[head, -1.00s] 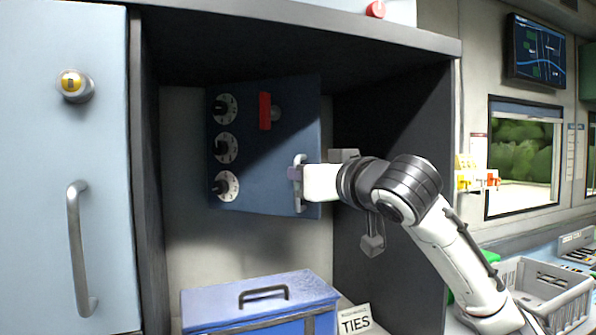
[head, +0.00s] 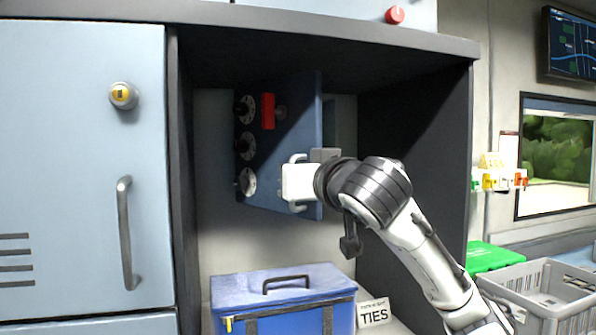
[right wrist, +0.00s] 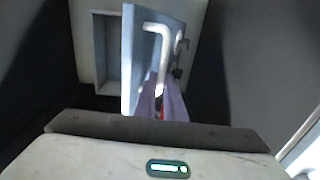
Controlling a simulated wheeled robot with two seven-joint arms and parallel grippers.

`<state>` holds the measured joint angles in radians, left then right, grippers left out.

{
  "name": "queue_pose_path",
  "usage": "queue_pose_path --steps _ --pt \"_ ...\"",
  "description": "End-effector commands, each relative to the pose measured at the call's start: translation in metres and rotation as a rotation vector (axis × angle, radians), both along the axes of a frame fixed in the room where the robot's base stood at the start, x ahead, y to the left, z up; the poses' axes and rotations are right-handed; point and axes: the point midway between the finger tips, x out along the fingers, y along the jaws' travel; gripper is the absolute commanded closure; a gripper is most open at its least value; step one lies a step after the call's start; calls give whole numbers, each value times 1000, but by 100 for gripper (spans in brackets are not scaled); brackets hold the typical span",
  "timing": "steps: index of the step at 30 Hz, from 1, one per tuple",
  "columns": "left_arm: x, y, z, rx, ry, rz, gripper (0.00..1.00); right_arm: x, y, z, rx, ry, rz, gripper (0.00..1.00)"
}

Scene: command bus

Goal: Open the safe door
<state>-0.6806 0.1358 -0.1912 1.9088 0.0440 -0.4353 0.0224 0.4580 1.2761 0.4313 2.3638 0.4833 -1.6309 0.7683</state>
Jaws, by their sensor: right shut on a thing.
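The dark blue safe door (head: 275,150) in the niche stands ajar, angled out from the wall. It carries several dials (head: 247,146) and a red piece (head: 268,111). My right gripper (head: 296,183) is at its handle (head: 298,157), shut on it; the head view mostly hides the fingers. In the right wrist view, purple fingertips (right wrist: 162,100) close around the lower part of the bent handle (right wrist: 160,50). There the door stands out edge-on beside the pale recessed safe opening (right wrist: 104,55). My left gripper is not in view.
A blue case (head: 280,288) and a TIES sign (head: 374,314) stand below the door. The niche's dark right wall (head: 415,170) is close to my right arm. A closed light-blue cabinet door (head: 70,200) is at left. A grey crate (head: 545,295) stands at lower right.

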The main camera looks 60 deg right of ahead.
Motion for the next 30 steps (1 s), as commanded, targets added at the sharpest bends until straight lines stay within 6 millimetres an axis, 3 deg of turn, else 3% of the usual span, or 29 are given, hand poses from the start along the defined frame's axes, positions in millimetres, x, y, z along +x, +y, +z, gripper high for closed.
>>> queue_pose_path --steps 1,2,5,17,24,30 --pt "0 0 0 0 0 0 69 3 -1 1 -2 1 3 100" --pt "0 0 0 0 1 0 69 3 -1 1 -1 0 3 86" --pt "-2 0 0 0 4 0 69 2 -1 1 -1 1 3 72" --pt "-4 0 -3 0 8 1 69 -6 5 1 -2 -5 4 72" --pt "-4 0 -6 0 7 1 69 -45 32 2 -6 -9 3 72" --pt "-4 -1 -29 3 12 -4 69 -68 47 -1 -10 -6 -2 72"
